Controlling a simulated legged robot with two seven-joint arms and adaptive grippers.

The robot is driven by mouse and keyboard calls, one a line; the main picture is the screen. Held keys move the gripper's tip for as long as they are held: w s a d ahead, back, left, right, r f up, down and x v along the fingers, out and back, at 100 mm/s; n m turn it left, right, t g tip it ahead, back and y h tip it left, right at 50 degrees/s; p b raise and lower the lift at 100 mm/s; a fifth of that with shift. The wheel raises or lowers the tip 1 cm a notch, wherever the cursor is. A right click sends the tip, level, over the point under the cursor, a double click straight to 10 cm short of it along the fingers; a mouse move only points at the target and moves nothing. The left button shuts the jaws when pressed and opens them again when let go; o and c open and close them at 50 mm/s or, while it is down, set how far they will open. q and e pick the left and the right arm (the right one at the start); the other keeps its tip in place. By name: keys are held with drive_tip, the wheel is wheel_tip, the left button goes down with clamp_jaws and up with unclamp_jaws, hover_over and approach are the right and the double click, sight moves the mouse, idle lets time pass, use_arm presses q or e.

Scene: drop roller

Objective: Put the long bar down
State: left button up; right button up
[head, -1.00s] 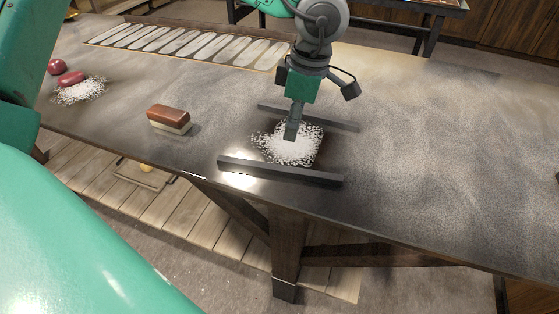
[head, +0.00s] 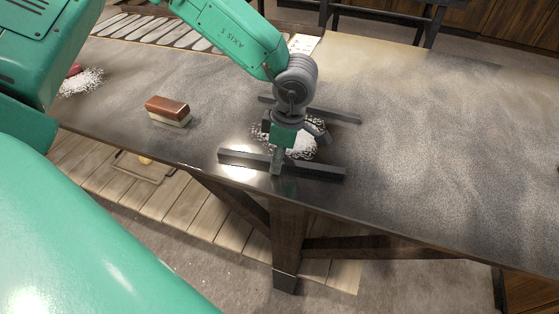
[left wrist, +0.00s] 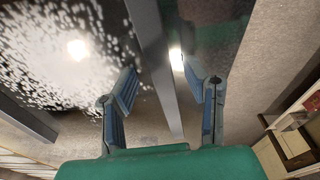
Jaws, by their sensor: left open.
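Two long dark grey bars lie on the dark table top (head: 430,150), the near bar (head: 322,171) along the table's front edge and the far bar (head: 337,115) behind it. My left gripper (head: 277,168) is open at the near bar, left of its middle. In the left wrist view, the two blue-grey fingers (left wrist: 160,75) stand apart on either side of the bar (left wrist: 152,45), with gaps visible. I cannot tell whether either finger touches it. My right gripper is not in view.
White grains (head: 304,149) lie heaped between the bars, partly hidden by my left gripper. A brown-and-cream brush-like block (head: 168,110) sits to the left. More white grains (head: 80,82) lie at far left. The table's right side is clear.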

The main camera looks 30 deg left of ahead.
use_arm(q)
drive_tip(key=shift+a+f, duration=0.2)
drive_tip(key=shift+f, duration=0.05)
drive_tip(key=shift+d, duration=0.1)
drive_tip(key=shift+d+r, duration=0.15)
drive_tip(key=shift+d, duration=0.3)
clamp_jaws()
drive_tip(key=shift+w, duration=0.1)
drive_tip(key=shift+a+r, duration=0.1)
